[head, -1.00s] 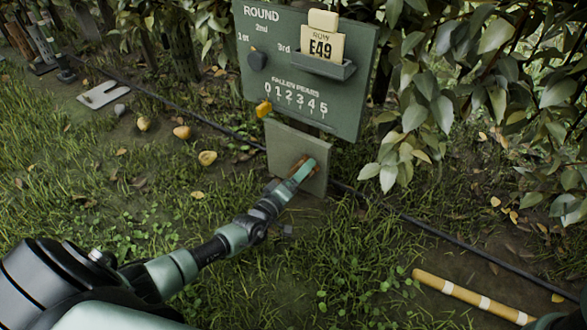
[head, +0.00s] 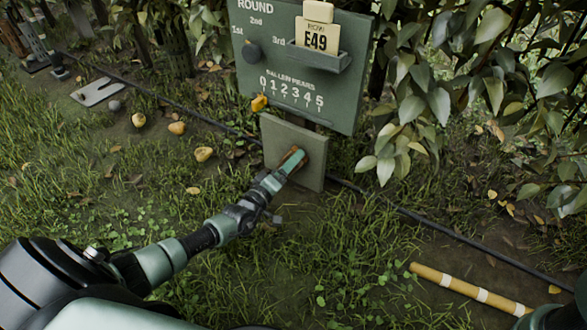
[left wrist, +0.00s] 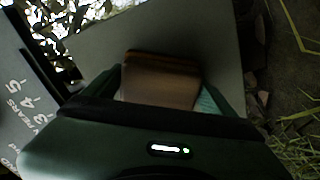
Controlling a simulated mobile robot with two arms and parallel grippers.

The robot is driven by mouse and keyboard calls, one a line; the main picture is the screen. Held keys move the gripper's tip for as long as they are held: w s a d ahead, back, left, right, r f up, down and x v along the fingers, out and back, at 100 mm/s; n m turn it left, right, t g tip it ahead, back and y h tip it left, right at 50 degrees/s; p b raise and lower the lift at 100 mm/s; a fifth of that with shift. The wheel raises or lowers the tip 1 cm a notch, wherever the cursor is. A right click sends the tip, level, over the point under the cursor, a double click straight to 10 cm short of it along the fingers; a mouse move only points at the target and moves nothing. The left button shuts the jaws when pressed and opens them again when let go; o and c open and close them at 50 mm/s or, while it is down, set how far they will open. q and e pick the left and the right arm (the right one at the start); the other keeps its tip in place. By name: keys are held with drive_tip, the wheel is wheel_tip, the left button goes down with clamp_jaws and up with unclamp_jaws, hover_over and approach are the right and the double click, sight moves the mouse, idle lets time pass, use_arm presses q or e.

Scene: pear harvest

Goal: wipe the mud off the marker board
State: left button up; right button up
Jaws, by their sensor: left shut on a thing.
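The marker board has a large green panel (head: 330,100) with white lettering and a smaller plain grey-green plate (head: 316,178) below it. My left gripper (head: 292,160) is in front of the lower plate. In the left wrist view my left gripper (left wrist: 165,95) is shut on a brown block (left wrist: 160,85) with a darker strip along its far edge. The plate (left wrist: 205,35) fills the view behind the block. Brown shows beside the fingers in the head view; I cannot tell whether it is mud or the block. Contact with the plate is also unclear. My right gripper is out of view.
Leafy branches (head: 430,95) hang at the right. A dark hose (head: 450,232) and a white-banded yellow stick (head: 465,290) lie on the ground. Several yellow fruits (head: 204,154) lie at the left.

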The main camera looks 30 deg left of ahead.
sight(285, 152)
use_arm(q)
drive_tip(key=shift+w+a+b, duration=0.15)
drive_tip(key=shift+a+b, duration=0.65)
drive_tip(key=shift+a, duration=1.15)
drive_tip(key=shift+s+a+r, duration=0.1)
drive_tip(key=shift+s, duration=0.4)
drive_tip(key=shift+s+a+p, duration=0.15)
drive_tip(key=shift+s+p, duration=1.25)
drive_tip(key=shift+s, duration=1.1)
